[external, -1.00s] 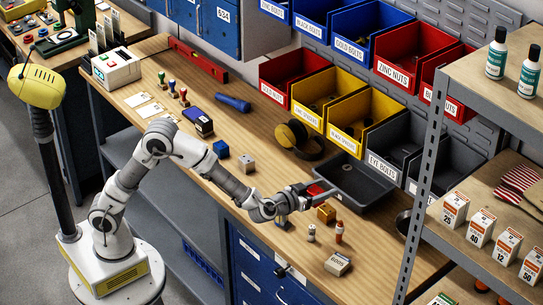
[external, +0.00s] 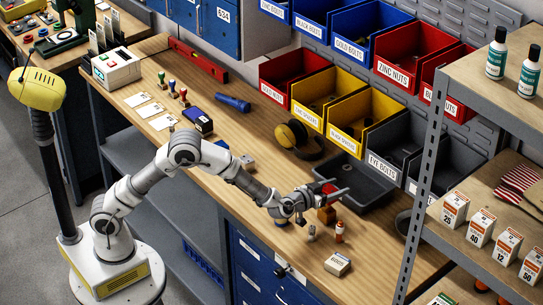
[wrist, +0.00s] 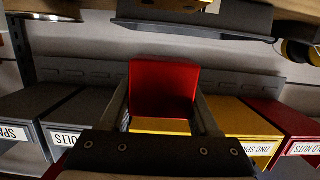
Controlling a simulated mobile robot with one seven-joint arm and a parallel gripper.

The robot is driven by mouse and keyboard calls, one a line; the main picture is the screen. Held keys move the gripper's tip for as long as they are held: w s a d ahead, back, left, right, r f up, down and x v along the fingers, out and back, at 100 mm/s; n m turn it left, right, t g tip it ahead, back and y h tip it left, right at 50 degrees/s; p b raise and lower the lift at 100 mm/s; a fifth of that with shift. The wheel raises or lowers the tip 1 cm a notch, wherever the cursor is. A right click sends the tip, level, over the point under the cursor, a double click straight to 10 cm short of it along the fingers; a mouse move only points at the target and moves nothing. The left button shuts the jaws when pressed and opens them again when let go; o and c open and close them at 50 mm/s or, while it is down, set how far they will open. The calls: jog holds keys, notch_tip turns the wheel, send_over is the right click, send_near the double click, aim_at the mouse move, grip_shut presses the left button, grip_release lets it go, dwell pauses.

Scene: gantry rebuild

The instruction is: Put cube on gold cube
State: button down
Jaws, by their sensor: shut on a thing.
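A red cube (external: 329,188) is clamped between the two fingers of my gripper (external: 335,191). In the wrist view the red cube (wrist: 165,88) fills the space between the fingers (wrist: 165,105). The gold cube (external: 326,215) stands on the bench, just below the red cube in the external view, and looks shaded by my gripper. A gap between the two cubes cannot be made out. A yellow patch at the top edge of the wrist view may be the gold cube.
A dark grey tray (external: 352,185) lies behind the gold cube. Labelled bins (external: 362,118) line the back. A shelf post (external: 424,155) rises at right.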

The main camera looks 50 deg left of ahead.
jog(key=shift+f, duration=1.7)
jog(key=shift+f+b, duration=0.2)
jog(key=shift+b, duration=0.15)
jog(key=shift+c, duration=0.6)
grip_release()
jog(key=shift+r, duration=0.25)
jog(key=s+r, duration=0.2)
jog(key=s, duration=1)
jog(key=shift+r+p, duration=0.15)
jog(key=shift+p, duration=0.2)
